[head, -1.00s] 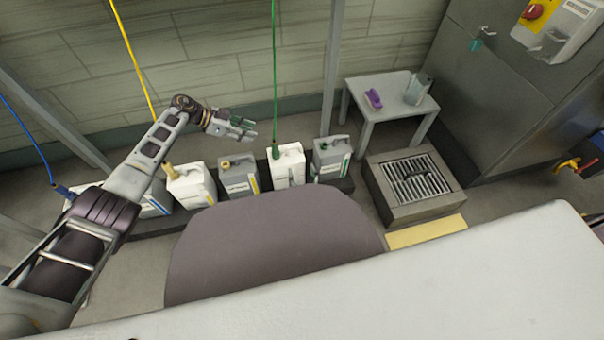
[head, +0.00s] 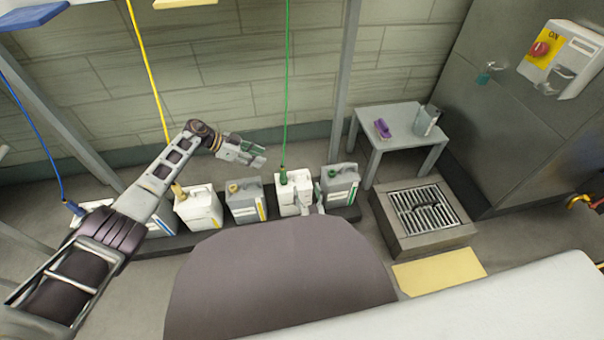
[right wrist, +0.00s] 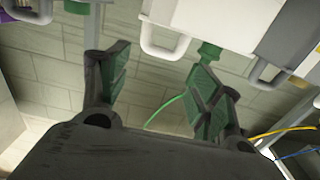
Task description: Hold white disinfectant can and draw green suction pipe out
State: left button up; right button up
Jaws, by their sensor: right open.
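The white disinfectant can (head: 288,203) stands in a row of cans on a low dark ledge, with a green cap at its top. The green suction pipe (head: 287,80) runs from above the picture down into that cap. The can (right wrist: 215,18) and pipe (right wrist: 168,108) show inverted in the right wrist view. My right gripper (right wrist: 160,65) is open and empty there, its fingers apart near the can's handle and cap. Pale grey parts in front of the can in the head view look like that gripper. My left gripper (head: 258,157) is raised left of the pipe, its fingers apart and empty.
A grey can with a yellow cap (head: 243,202) and a grey can with a green cap (head: 341,186) flank the white one closely. A white can with a yellow pipe (head: 197,208) stands further left. A small table (head: 395,120) and a floor grate (head: 427,208) are at right.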

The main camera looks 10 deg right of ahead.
aim_at(302, 174)
jog(key=shift+w, duration=4.9)
jog(key=c, duration=1)
jog(key=o, duration=1.3)
jog(key=shift+s, duration=0.15)
jog(key=shift+s+f, duration=0.1)
jog(key=shift+s, duration=5.65)
